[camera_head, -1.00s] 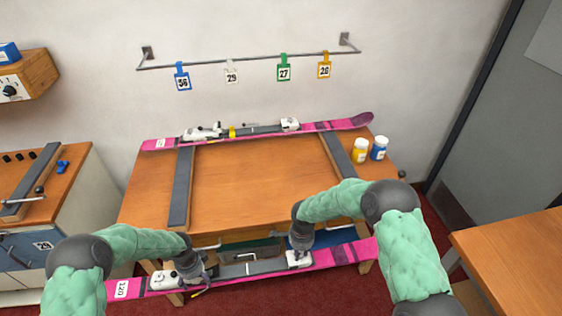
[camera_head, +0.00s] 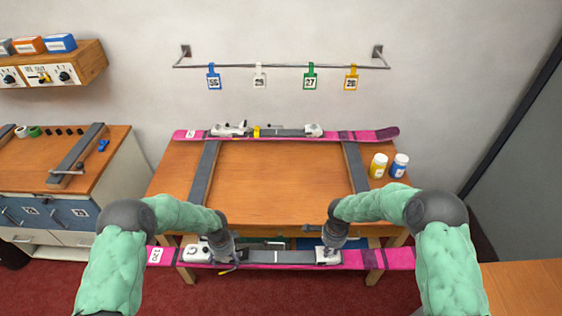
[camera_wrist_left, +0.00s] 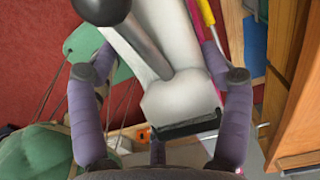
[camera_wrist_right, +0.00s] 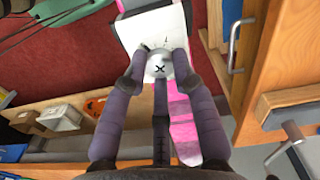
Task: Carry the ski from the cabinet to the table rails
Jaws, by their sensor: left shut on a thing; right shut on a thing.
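A pink ski (camera_head: 375,259) with white and grey binding parts is held level in front of the table's near edge. My left gripper (camera_head: 222,250) is shut on its left white binding piece, which fills the left wrist view (camera_wrist_left: 180,95). My right gripper (camera_head: 333,242) is shut on its right white binding piece, seen in the right wrist view (camera_wrist_right: 155,40). The table (camera_head: 275,190) carries two dark rails, a left one (camera_head: 204,175) and a right one (camera_head: 354,167). A second pink ski (camera_head: 360,135) lies across the rails' far ends.
A yellow-labelled jar (camera_head: 378,166) and a blue-labelled jar (camera_head: 400,167) stand at the table's right edge. A tag rail (camera_head: 280,66) hangs on the wall. A cabinet (camera_head: 60,212) stands left. The rails' near parts are bare.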

